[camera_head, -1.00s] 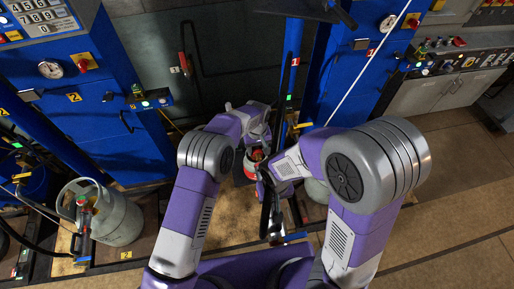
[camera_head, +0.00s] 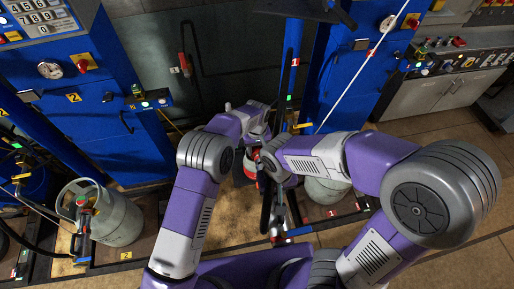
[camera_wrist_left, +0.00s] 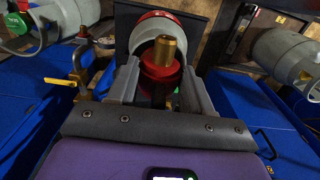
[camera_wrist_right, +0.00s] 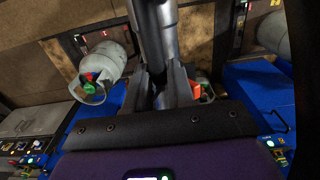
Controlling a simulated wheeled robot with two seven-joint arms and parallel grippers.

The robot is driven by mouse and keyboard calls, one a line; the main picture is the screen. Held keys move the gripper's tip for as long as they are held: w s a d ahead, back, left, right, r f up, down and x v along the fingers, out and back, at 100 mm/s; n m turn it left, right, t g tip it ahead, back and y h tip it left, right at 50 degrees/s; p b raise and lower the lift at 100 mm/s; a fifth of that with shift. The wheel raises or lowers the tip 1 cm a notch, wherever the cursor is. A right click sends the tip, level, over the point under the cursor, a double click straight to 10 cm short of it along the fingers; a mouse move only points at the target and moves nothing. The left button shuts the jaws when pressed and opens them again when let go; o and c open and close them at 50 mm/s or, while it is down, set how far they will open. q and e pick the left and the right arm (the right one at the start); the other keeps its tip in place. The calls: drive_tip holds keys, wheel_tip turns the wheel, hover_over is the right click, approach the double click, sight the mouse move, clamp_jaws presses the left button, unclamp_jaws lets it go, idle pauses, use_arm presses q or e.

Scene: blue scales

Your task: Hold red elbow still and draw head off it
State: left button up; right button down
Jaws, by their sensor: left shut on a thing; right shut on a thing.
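The red elbow (camera_wrist_left: 160,78) with its upright brass end (camera_wrist_left: 167,52) sits between the fingers of my left gripper (camera_wrist_left: 160,88), which is shut on it. The brass end looks bare in the left wrist view. In the head view the elbow is small and partly hidden by my arms. My right gripper (camera_wrist_right: 160,86) is shut on the dark grey head (camera_wrist_right: 155,35), a long metal body that runs up out of the right wrist view. The head (camera_head: 267,207) hangs below my right wrist in the head view, apart from the elbow as far as I can tell.
A grey gas cylinder (camera_head: 117,218) with a red and green valve stands at the left on a scale. Another cylinder (camera_head: 326,190) is behind my right arm. Blue scale columns (camera_head: 115,125) stand on both sides. A grey control cabinet (camera_head: 440,95) is at the right. Brown floor lies open at lower right.

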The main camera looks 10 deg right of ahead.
use_arm(q)
drive_tip(key=shift+s+a+f, duration=0.1)
drive_tip(key=shift+s+f, duration=0.05)
drive_tip(key=shift+f, duration=0.05)
drive_tip(key=shift+c, duration=0.2)
drive_tip(key=o, duration=1.3)
drive_tip(key=shift+a, duration=0.1)
drive_tip(key=shift+c, duration=0.2)
